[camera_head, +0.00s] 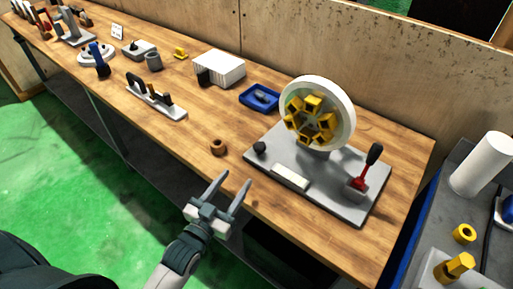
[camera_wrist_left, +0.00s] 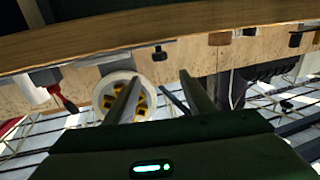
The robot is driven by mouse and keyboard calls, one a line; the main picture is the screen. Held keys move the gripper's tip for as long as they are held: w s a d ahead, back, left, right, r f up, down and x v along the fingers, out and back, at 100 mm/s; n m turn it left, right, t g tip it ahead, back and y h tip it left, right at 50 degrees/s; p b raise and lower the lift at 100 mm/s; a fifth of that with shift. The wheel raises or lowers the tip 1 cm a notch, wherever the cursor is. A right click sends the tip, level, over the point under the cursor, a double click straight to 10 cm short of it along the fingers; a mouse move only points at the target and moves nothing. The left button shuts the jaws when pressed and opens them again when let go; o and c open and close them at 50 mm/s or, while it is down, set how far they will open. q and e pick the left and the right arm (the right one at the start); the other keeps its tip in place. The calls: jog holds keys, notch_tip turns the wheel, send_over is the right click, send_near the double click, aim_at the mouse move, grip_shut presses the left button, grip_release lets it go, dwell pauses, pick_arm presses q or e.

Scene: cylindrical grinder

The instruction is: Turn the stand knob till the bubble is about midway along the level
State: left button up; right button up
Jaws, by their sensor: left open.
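The stand (camera_head: 335,195) is a grey plate near the right end of the wooden bench. It carries a white wheel (camera_head: 345,105) with a yellow inside. The black stand knob (camera_head: 260,147) is at the plate's left corner; it also shows in the left wrist view (camera_wrist_left: 160,53). The white level (camera_head: 290,177) lies along the plate's front edge; its bubble is too small to make out. My left gripper (camera_head: 235,178) is open and empty off the bench's front edge, apart from the knob and pointing toward the bench. My right gripper is not in view.
A brown ring (camera_head: 217,147) sits left of the stand, near the front edge. A red lever with a black handle (camera_head: 368,165) rises at the plate's right. A blue tray (camera_head: 260,96) and a white box (camera_head: 219,68) stand behind. A grey side table is at right.

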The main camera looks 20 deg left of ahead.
aim_at(257, 149)
pick_arm(q)
jog(key=w+p, duration=0.1)
jog(key=w, duration=0.3)
jog(key=w+d+p, duration=0.1)
jog(key=w, duration=0.4)
jog(key=w+d+p, duration=0.1)
jog(key=w, duration=0.4)
jog(key=shift+d, duration=0.15)
jog(key=c, duration=1.1)
